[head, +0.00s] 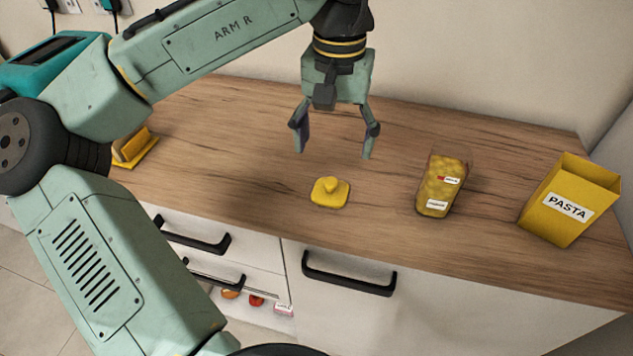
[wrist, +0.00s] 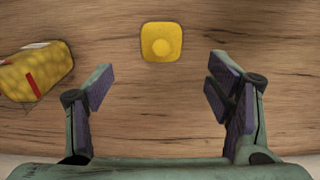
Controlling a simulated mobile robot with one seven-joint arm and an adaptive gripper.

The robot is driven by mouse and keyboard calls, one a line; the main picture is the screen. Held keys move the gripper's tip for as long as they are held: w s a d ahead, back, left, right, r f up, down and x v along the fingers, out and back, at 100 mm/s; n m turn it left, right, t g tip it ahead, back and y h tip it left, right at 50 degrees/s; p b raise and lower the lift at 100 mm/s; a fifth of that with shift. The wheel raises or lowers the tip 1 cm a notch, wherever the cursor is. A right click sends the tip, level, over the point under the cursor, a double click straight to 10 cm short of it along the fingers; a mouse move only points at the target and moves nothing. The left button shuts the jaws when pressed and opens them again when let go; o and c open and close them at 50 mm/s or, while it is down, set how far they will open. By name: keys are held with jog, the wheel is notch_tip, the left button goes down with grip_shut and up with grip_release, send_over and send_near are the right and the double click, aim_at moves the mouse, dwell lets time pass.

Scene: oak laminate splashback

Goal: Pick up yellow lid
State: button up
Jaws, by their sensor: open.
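The yellow lid (head: 330,192) lies on the wooden countertop, near its front edge in the head view. It is a flat square with rounded corners and a round knob on top. My gripper (head: 333,155) is open and empty, above the countertop and apart from the lid. In the wrist view the lid (wrist: 161,42) shows whole at the top middle. It lies beyond the two spread fingertips of my gripper (wrist: 159,84), roughly centred between them.
An open yellow PASTA box (head: 570,200) stands farther right. A yellow holder (head: 134,150) is at the left. A drawer below is partly open. Countertop around the lid is clear.

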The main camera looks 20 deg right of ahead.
aim_at(331, 181)
notch_tip(331, 181, down, 4)
jog(key=shift+s+d+r, duration=0.1)
jog(key=shift+w+f+p, duration=0.15)
jog(key=shift+f+p, duration=0.25)
jog(key=shift+f, duration=1.15)
jog(key=shift+w+f+p, duration=0.1)
jog(key=shift+f+p, duration=0.3)
jog(key=shift+f, duration=1.1)
jog(key=shift+c, duration=0.5)
jog(key=c, duration=0.9)
